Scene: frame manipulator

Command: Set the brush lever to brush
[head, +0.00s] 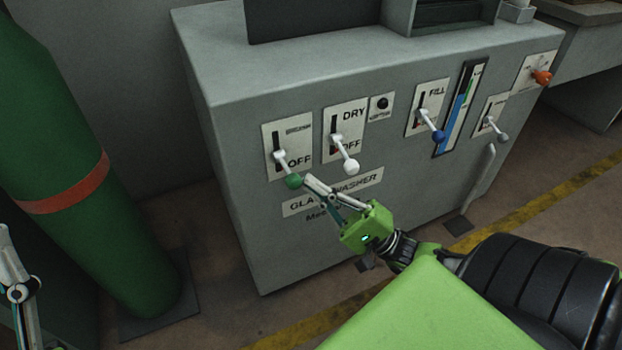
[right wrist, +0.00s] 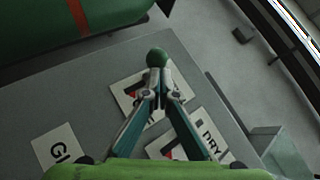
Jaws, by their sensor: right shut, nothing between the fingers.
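A lever with a green knob (head: 293,181) sits on the leftmost front plate (head: 303,136) of a grey machine. That plate reads OFF at its bottom; its small upper text is too blurred to read. The lever slants down from its slot, knob low. My right gripper (head: 310,183) is shut with nothing between its fingers, its tips right beside the green knob. In the right wrist view the green ball (right wrist: 157,57) shows just beyond the closed fingertips (right wrist: 160,76); I cannot tell if they touch. My left gripper (head: 17,290) is only partly in view at the left edge.
To the right are the DRY/OFF lever with a white knob (head: 350,166), the FILL lever with a blue knob (head: 438,136), a grey-knobbed lever (head: 501,137) and an orange knob (head: 542,77). A green cylinder (head: 75,180) stands left of the machine.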

